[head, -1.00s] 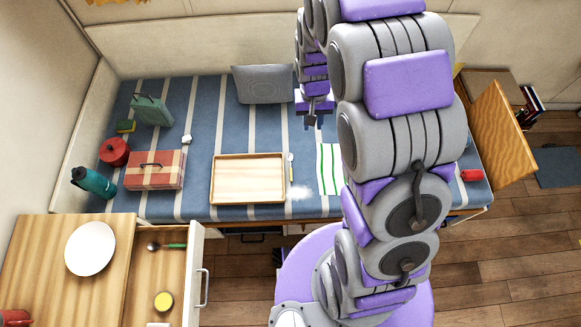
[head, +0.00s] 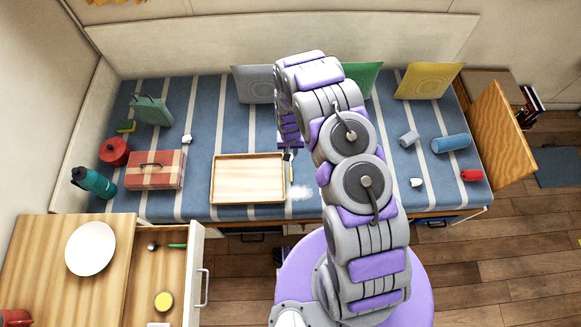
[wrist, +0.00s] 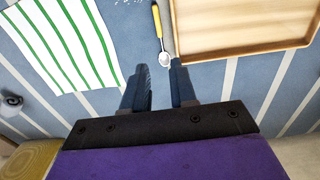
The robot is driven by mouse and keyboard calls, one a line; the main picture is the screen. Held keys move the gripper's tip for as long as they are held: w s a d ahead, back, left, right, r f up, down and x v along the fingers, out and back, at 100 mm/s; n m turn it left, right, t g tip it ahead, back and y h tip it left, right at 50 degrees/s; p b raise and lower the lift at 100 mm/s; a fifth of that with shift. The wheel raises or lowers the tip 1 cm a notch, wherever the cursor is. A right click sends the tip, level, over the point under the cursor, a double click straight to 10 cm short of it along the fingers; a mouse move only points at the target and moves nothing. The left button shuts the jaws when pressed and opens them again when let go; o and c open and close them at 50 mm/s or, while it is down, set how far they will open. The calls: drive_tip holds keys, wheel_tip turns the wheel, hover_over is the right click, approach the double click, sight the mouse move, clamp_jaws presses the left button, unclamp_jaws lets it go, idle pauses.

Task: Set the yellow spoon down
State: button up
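The yellow spoon (head: 291,175) lies on the blue striped bench top (head: 201,110), just right of the wooden tray (head: 248,203). In the wrist view the spoon (wrist: 156,30) points its pale bowl toward my gripper (wrist: 160,66). The gripper's two fingers are apart with nothing between them, and their tips are close to the spoon's bowl. The height of the tips above the bench is hard to tell. In the head view my gripper (head: 288,154) is at the spoon's far end, partly hidden by my arm.
A green-striped white cloth (wrist: 68,45) lies on the other side of the spoon from the tray. A red box (head: 155,170) stands left of the tray. Grey, green and yellow panels (head: 430,80) lean at the back. An open drawer (head: 165,260) is at front left.

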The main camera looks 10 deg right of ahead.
drive_tip(key=b, duration=0.3)
hover_over(291, 170)
drive_tip(key=f, duration=1.2)
drive_tip(key=shift+s+a+f, duration=0.1)
drive_tip(key=shift+a+f, duration=0.1)
drive_tip(key=shift+d+f+b, duration=0.1)
drive_tip(key=shift+f+b, duration=1.05)
drive_tip(key=shift+f, duration=1.5)
drive_tip(key=shift+c, duration=0.2)
drive_tip(key=shift+r, duration=0.1)
clamp_jaws()
